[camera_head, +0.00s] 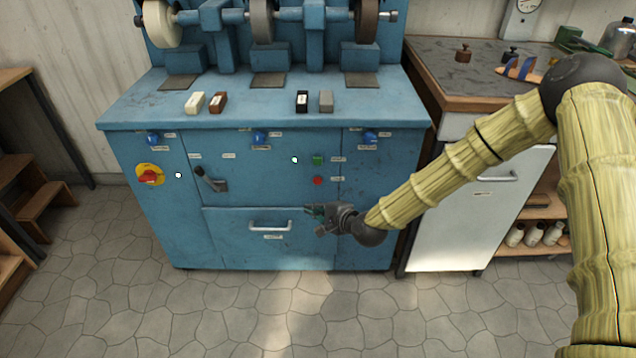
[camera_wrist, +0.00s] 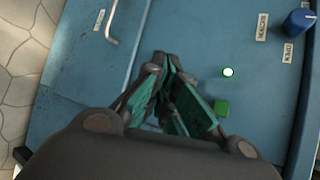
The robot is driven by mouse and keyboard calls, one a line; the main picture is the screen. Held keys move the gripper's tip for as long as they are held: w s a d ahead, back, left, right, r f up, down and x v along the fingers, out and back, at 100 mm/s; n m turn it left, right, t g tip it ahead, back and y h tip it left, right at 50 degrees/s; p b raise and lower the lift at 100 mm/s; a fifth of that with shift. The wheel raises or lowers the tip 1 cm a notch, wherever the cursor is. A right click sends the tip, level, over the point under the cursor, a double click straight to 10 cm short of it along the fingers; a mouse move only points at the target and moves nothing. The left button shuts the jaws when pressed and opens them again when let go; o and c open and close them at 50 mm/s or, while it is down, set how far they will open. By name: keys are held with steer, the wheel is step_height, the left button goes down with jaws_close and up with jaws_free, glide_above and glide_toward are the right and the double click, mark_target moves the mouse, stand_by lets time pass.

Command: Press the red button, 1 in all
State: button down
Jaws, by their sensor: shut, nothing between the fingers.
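The red button (camera_head: 317,181) is a small round button on the front of the blue machine cabinet (camera_head: 240,190), below the green button (camera_head: 318,159). My gripper (camera_head: 309,210) is shut and empty in front of the cabinet, just below the red button in the head view. I cannot tell how far it is from the panel. In the wrist view my gripper (camera_wrist: 168,60) points at the blue front, with the green button (camera_wrist: 222,108) to its right. The red button does not show there; my gripper may hide it.
A lit lamp (camera_head: 294,160) sits left of the green button. A red knob on a yellow plate (camera_head: 149,176) and a black lever (camera_head: 212,181) are further left. A drawer handle (camera_head: 270,226) is below. A workbench (camera_head: 470,95) stands to the right.

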steer(key=w+b, duration=0.2)
steer(key=w, duration=0.6)
steer(key=shift+w, duration=0.2)
stand_by(1.4)
steer(key=shift+w+b, duration=0.35)
steer(key=shift+w, duration=0.45)
stand_by(0.9)
steer(key=shift+s, duration=0.9)
steer(key=shift+s+p, duration=0.85)
steer(key=shift+s, duration=1.65)
